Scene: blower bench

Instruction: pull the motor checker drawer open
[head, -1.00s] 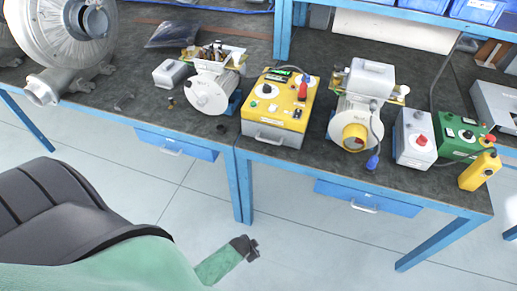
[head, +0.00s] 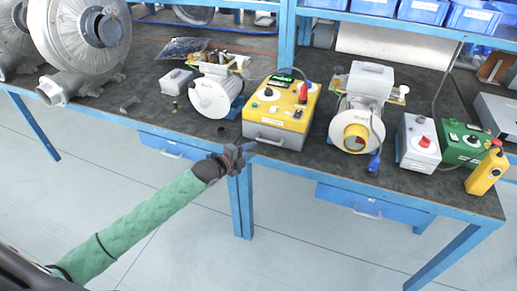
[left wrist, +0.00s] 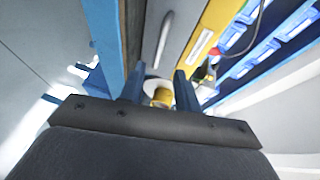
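The motor checker (head: 282,100) is a yellow-topped box with a grey front, standing at the front edge of the bench. Its grey drawer front (head: 285,140) carries a light bar handle (head: 268,139), and the drawer looks shut. My left gripper (head: 246,152) is just in front of the bench edge, below and left of the handle. In the left wrist view my left gripper (left wrist: 159,76) has its two fingers apart with nothing held. The handle (left wrist: 163,38) shows beyond the fingertips, apart from them. My right gripper is not in view.
White motors stand left (head: 213,97) and right (head: 356,131) of the checker. A grey box with a red button (head: 418,146) is farther right. The blue bench edge (head: 330,177) and blue under-bench drawers (head: 375,204) lie close to my left arm.

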